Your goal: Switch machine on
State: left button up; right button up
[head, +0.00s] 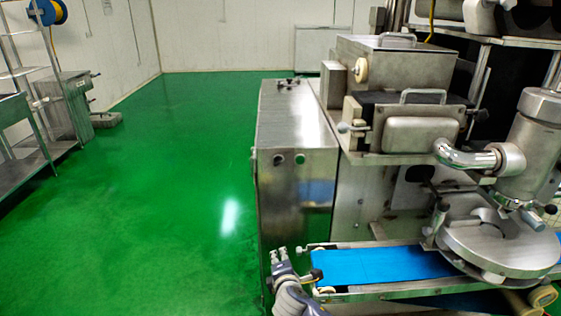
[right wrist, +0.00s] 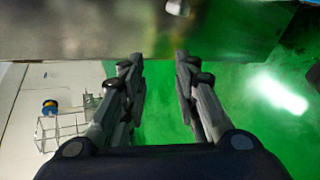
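The encrusting machine (head: 400,135) stands at the right of the head view. Its steel cabinet (head: 295,120) has two small round buttons on the front, a left one (head: 278,159) and a right one (head: 300,158). Small dark knobs (head: 288,83) sit on its top. My right gripper (head: 278,254) is low in front of the cabinet, below the buttons and left of the belt. In the right wrist view its fingers (right wrist: 160,62) are apart with nothing between them. A blurred metal surface (right wrist: 90,40), likely the cabinet, lies beyond the fingertips. My left gripper is not visible.
A blue conveyor belt (head: 375,266) runs out from the machine, just right of my right gripper. A round steel plate (head: 495,245) sits over the belt. Steel racks (head: 25,110) stand at the far left. The green floor (head: 170,190) between is clear.

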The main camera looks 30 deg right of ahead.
aim_at(280, 162)
jog(key=w+d+r+n+t+h, duration=0.1)
jog(key=w+r+n+t+h, duration=0.1)
jog(key=r, duration=1)
jog(key=w+d+r+n+t+h, duration=0.2)
jog(key=r, duration=1)
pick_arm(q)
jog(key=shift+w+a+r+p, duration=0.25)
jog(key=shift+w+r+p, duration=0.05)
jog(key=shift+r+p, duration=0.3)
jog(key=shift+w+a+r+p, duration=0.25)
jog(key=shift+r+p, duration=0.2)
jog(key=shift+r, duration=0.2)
pick_arm(e)
jog(key=x, duration=1)
jog(key=shift+w+a+f, duration=0.2)
jog(key=shift+a+f, duration=0.05)
jog(key=shift+f, duration=0.1)
jog(key=shift+y, duration=0.4)
grip_shut()
